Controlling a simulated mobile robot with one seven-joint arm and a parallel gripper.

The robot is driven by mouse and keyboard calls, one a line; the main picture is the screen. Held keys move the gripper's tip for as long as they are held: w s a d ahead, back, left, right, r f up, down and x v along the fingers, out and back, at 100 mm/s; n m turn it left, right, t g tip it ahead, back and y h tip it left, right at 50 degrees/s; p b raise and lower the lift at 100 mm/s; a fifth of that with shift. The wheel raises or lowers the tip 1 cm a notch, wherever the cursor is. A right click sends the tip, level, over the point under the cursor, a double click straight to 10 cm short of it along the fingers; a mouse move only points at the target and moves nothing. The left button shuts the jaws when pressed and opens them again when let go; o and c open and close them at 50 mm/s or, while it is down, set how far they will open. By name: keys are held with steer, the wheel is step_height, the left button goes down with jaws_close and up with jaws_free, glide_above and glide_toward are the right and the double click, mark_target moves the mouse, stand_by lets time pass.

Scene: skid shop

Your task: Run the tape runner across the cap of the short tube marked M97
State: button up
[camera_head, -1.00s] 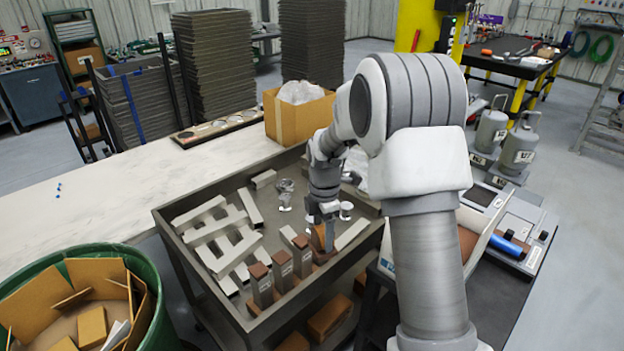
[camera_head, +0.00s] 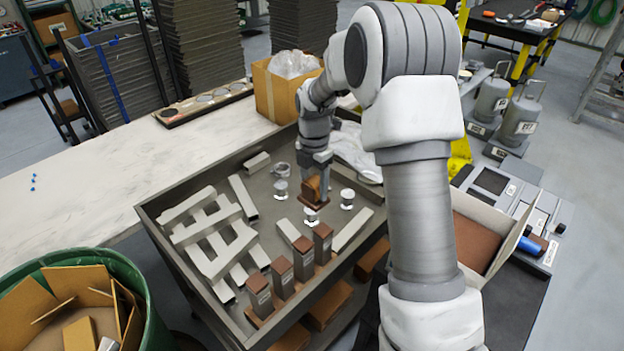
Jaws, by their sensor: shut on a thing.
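My gripper (camera_head: 317,180) is shut on a brown and orange block-like thing, which I take to be the tape runner (camera_head: 312,192). It is over the far half of the grey-walled tray table, beyond the tubes. Several short grey tubes with red-brown caps stand upright in a row near the tray's front: nearest tube (camera_head: 260,298), second tube (camera_head: 283,280), third tube (camera_head: 304,262) and farthest tube (camera_head: 323,246). They carry small pale labels, too small to read, so I cannot tell which is M97. The held thing is apart from the caps.
Small silver round pieces (camera_head: 347,199) stand around my gripper. A cardboard box (camera_head: 283,95) stands behind the tray (camera_head: 165,238), a green bin (camera_head: 150,300) at left front, an open carton (camera_head: 480,235) at right.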

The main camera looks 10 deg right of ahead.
steer(key=shift+f+b, duration=1.95)
steer(key=shift+f, duration=1)
steer(key=shift+f+b, duration=0.7)
steer(key=shift+f, duration=0.35)
steer(key=shift+s, duration=0.1)
steer(key=shift+s+d+r, duration=0.1)
steer(key=shift+s+d, duration=0.4)
steer(key=shift+s, duration=0.2)
steer(key=shift+s+d+r, duration=0.1)
steer(key=shift+s+d, duration=0.35)
steer(key=shift+s, duration=0.2)
steer(key=s+d, duration=0.2)
steer(key=s, duration=0.1)
steer(key=shift+f, duration=0.1)
steer(key=shift+w+a, duration=0.1)
steer(key=shift+w+a+f+p, duration=0.1)
steer(key=shift+w+a+p, duration=0.05)
steer(key=shift+w+a, duration=0.65)
steer(key=shift+w+a+r+p, duration=0.15)
steer(key=shift+w+a, duration=0.3)
steer(key=shift+w, duration=0.6)
steer(key=shift+w+a+f+p, duration=0.2)
steer(key=shift+w+a, duration=0.45)
steer(key=shift+w, duration=0.25)
